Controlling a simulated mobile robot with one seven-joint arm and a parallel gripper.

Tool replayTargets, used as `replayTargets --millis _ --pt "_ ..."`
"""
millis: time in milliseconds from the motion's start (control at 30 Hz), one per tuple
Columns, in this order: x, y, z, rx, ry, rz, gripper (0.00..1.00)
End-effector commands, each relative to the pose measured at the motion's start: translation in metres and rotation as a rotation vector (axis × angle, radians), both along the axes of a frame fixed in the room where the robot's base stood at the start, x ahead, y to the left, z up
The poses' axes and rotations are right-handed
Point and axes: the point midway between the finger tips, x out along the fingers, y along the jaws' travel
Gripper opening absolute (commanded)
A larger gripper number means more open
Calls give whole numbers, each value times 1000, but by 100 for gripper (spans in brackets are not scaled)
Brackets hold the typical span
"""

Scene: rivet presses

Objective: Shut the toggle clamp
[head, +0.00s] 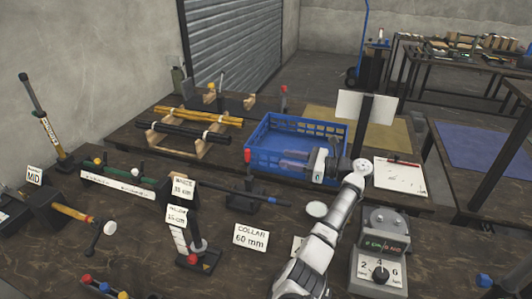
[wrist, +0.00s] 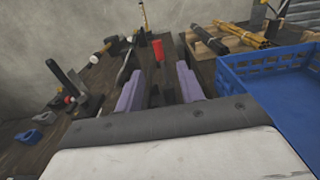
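The toggle clamp (head: 243,197) is a dark, low device on the near bench, left of the blue crate. Its lever stands up and ends in a red grip (head: 247,156), so the clamp looks open. In the wrist view the red grip (wrist: 158,50) shows beyond my fingertips, roughly in line with the gap between them. My gripper (head: 287,160) is in front of the blue crate, to the right of the red grip and apart from it. In the wrist view its two purple fingers (wrist: 159,82) are spread with nothing held. The clamp's base is mostly hidden there.
The blue crate (head: 262,133) stands close behind my gripper. Wooden racks with black and yellow rods (head: 195,133) are behind left. A COLLAR 60 mm sign (head: 251,238), a labelled post (head: 198,257) and a dial box (head: 380,262) stand nearer. Bench surface around the clamp is partly clear.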

Motion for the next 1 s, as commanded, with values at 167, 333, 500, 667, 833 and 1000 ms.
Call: replayTargets --millis 167,333,500,667,833,1000 --pt "-3 -1 6 -9 -10 -2 38" --pt "-4 3 1 -1 -13 1 38" --pt "1 18 0 1 -16 5 38" --pt "13 46 -1 2 -14 5 38" --pt "27 81 -1 2 -14 6 38" --pt "39 109 -1 1 -15 4 38"
